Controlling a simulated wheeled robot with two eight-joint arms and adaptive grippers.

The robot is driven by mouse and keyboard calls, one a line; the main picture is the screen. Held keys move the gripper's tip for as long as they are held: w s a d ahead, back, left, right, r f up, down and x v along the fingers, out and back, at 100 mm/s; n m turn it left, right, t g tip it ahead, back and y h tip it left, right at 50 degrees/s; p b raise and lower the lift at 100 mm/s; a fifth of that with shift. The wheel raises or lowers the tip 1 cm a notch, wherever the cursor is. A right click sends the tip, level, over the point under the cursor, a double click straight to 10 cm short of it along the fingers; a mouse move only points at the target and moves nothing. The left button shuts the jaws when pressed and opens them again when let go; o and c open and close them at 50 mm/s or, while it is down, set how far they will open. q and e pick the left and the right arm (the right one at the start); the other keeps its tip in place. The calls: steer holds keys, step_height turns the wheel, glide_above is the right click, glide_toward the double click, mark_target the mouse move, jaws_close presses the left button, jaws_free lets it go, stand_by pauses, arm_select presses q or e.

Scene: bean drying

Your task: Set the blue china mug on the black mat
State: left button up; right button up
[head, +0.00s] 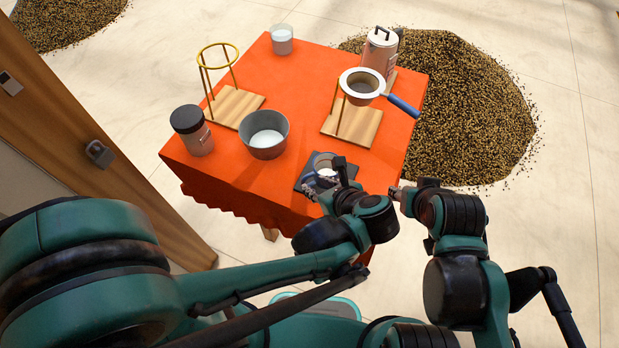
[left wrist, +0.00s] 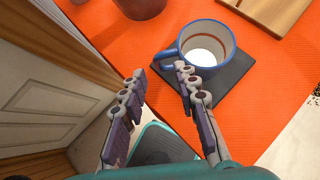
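The blue china mug (left wrist: 208,50) stands upright on the black mat (left wrist: 228,78) in the left wrist view, its handle toward the left. It has a blue rim and a white inside. In the head view the mug (head: 323,160) and the mat (head: 303,183) are partly hidden by my left gripper. My left gripper (left wrist: 158,82) is open, its fingers apart with nothing between them. One finger overlaps the mug's handle side in that view; I cannot tell whether they touch. My right gripper (head: 397,193) is at the table's right front edge, its fingers too small to read.
A wooden door (head: 95,135) is at left.

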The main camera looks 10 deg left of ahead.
arm_select(q)
steer(key=w+r+m+t+h, duration=0.4)
steer(key=w+r+m+t, duration=0.2)
steer(key=r+m, duration=0.6)
steer(key=w+r+m+t+h, duration=0.5)
steer(key=r+m, duration=0.4)
steer(key=r, duration=0.5)
steer(key=s+a+f+m+g+y, duration=0.1)
steer(key=s+a+f+m+g, duration=0.4)
steer(key=a+f+m, duration=0.3)
steer(key=s+a+f+m+g+y, duration=0.2)
steer(key=s+a+f+m+g, duration=0.4)
steer(key=f+m, duration=0.6)
steer(key=shift+s+a+f+m+g, duration=0.35)
steer(key=shift+s+a+m, duration=0.5)
steer(key=shift+s+m, duration=0.35)
